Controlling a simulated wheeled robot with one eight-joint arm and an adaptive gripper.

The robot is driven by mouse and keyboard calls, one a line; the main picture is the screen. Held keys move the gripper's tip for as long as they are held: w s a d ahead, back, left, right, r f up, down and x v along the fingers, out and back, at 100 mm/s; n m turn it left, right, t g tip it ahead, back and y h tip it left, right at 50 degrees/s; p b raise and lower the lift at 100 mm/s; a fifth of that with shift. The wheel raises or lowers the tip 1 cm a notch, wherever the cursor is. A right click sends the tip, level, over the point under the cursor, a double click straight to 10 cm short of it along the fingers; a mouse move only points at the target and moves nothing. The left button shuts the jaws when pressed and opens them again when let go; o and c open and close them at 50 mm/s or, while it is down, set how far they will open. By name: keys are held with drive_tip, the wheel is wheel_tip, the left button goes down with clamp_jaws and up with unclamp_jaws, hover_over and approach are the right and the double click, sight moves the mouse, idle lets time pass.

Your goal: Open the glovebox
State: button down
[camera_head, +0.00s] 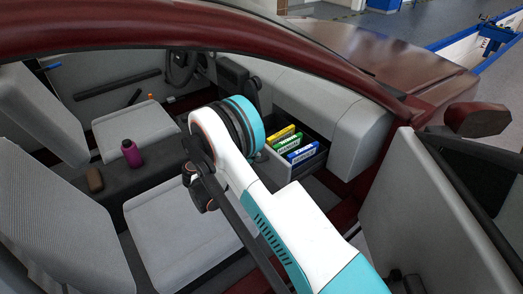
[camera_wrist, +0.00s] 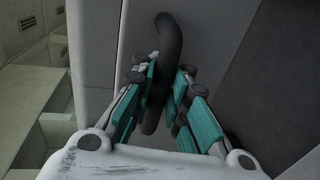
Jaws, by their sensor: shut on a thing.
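The glovebox (camera_head: 273,167) is a grey drawer under the dashboard, standing open in the head view. Yellow, green and blue boxes (camera_head: 300,154) show inside it. In the wrist view a dark curved handle (camera_wrist: 172,45) stands out from a grey panel (camera_wrist: 215,45). My gripper (camera_wrist: 163,90) has its teal fingers on both sides of the handle and is shut on it. In the head view my arm covers the gripper and the handle.
The dashboard (camera_head: 308,98) lies above the drawer. An open car door (camera_head: 430,215) stands at the right. The pale front seat (camera_head: 180,225) is left of my arm. A purple bottle (camera_head: 131,153) and a brown object (camera_head: 94,179) sit on the console.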

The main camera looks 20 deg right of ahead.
drive_tip(key=shift+f+v, duration=0.15)
drive_tip(key=shift+v, duration=0.5)
drive_tip(key=shift+f+v, duration=0.15)
drive_tip(key=shift+v, duration=0.5)
drive_tip(key=shift+a, duration=0.1)
drive_tip(key=c, duration=1.6)
unclamp_jaws()
drive_tip(key=shift+s+a, duration=0.1)
drive_tip(key=v, duration=1.2)
